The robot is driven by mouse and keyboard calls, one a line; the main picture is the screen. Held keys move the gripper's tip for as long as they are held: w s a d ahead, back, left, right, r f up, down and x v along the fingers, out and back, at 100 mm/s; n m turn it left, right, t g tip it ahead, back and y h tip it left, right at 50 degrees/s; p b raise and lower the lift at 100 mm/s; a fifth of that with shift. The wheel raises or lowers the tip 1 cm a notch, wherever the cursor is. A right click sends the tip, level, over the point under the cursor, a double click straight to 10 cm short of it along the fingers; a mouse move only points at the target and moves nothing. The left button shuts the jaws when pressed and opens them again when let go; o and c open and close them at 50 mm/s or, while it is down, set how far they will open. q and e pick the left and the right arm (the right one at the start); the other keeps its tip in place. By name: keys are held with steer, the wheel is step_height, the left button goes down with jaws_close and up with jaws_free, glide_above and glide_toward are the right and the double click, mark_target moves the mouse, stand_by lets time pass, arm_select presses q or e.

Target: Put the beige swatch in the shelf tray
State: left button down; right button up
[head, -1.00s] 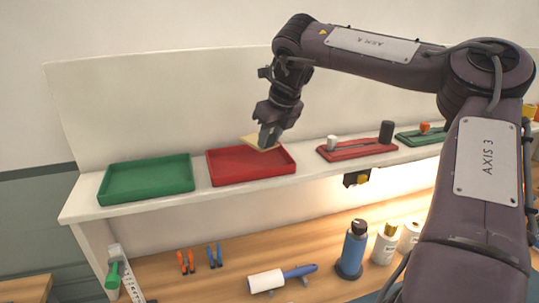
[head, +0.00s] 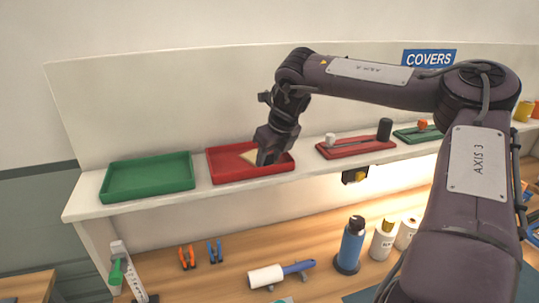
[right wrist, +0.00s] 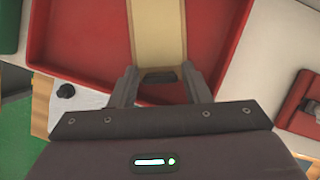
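The beige swatch (head: 249,157) is low inside the red tray (head: 222,174) on the shelf. I cannot tell whether all of it rests on the tray floor. My right gripper (head: 267,157) is at the swatch's near right end, over the tray. In the right wrist view, the swatch (right wrist: 158,32) runs straight away from between my right gripper's fingers (right wrist: 161,78). The red tray (right wrist: 80,45) lies beneath. My left gripper is not in view.
A green tray (head: 148,186) stands left of the red tray. Right of it on the shelf (head: 205,193) are a red holder (head: 352,150) and a green holder (head: 413,135). Below, the bench holds a roller (head: 267,276), a blue bottle (head: 351,245) and clamps.

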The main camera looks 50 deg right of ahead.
steer(key=shift+o, duration=0.6)
steer(key=shift+d, duration=0.1)
steer(key=shift+r, duration=0.25)
steer(key=b+v, duration=0.2)
steer(key=v, duration=0.9)
steer(key=shift+s+r+b, duration=0.25)
steer(key=shift+r+b, duration=0.1)
steer(key=shift+b, duration=0.05)
steer(key=shift+f, duration=0.15)
